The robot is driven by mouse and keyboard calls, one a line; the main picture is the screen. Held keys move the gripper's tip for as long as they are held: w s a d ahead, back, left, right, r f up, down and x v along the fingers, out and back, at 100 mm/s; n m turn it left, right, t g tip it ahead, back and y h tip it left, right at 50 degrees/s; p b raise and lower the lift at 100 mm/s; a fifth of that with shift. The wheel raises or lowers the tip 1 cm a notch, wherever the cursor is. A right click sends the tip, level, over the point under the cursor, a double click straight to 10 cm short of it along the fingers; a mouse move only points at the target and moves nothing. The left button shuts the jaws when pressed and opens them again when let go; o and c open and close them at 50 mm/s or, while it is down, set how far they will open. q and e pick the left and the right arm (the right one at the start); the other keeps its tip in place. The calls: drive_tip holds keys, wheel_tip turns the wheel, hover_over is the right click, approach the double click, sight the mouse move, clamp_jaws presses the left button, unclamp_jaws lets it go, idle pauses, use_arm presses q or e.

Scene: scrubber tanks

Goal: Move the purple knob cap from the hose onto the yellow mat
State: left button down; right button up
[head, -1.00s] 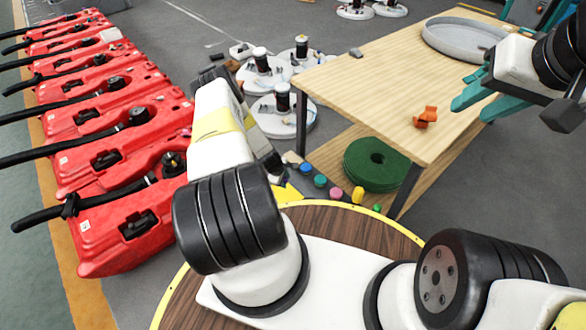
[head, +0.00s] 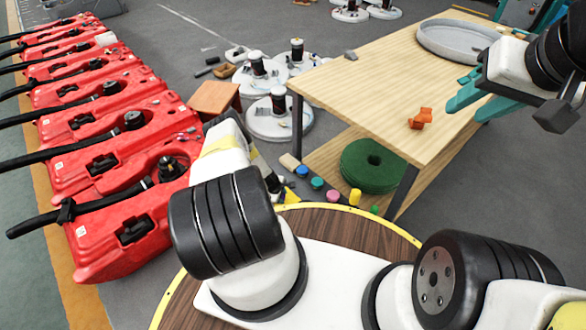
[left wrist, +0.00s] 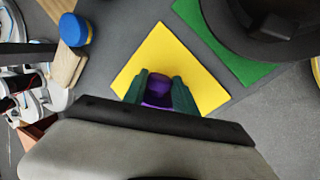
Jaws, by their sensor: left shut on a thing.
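The purple knob cap (left wrist: 158,92) is between the green fingers of my left gripper (left wrist: 160,90), which is shut on it. In the left wrist view both are over the yellow mat (left wrist: 195,65); I cannot tell whether the cap touches it. In the head view my left arm hides the cap and fingers; a sliver of the yellow mat (head: 290,196) shows beside the arm. Red tanks (head: 130,205) with black hoses (head: 110,198) stand in a row at left. My right gripper (head: 478,98), with teal fingers apart, is open and empty over the wooden table.
A green mat (left wrist: 262,72) with a dark round object lies beside the yellow one. A blue-topped piece (left wrist: 75,30) and a wooden block (left wrist: 67,68) are at upper left. The wooden table (head: 380,85) stands at right, with a green disc (head: 360,178) on its lower shelf.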

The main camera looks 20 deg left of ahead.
use_arm(q)
drive_tip(key=shift+f, duration=0.1)
drive_tip(key=c, duration=1)
unclamp_jaws()
